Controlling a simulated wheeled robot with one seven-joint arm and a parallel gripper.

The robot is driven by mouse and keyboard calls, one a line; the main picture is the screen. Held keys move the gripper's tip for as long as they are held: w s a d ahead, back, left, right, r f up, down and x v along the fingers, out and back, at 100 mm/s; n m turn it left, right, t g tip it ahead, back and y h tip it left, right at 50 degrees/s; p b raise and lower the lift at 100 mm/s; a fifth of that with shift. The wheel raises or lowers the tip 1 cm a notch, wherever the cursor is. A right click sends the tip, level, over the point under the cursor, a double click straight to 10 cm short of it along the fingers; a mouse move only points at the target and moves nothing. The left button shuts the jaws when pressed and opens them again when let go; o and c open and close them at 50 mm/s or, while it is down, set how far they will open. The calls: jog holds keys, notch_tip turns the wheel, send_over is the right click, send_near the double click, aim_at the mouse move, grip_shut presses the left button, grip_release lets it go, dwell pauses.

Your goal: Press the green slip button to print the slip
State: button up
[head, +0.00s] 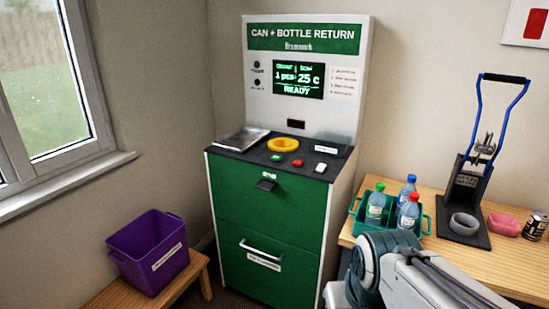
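The can and bottle return machine (265,220) stands in the corner, with a green body and a white upright back panel. A small green button (276,158) sits on its dark top, left of a red button (297,163) and a white button (321,168). The lit screen (298,80) shows "1 pcs", "25 c" and "READY". A small dark fitting (266,185) is on the front below the green button; no paper shows there. My arm's links enter at the lower right, and my gripper is not in view.
A yellow ring (283,145) and metal tray (243,138) are on the machine top. A purple crate (150,250) stands left on a wooden bench. On the right table are a teal crate (357,206) with bottles, a can crusher (468,200) and a can (535,225).

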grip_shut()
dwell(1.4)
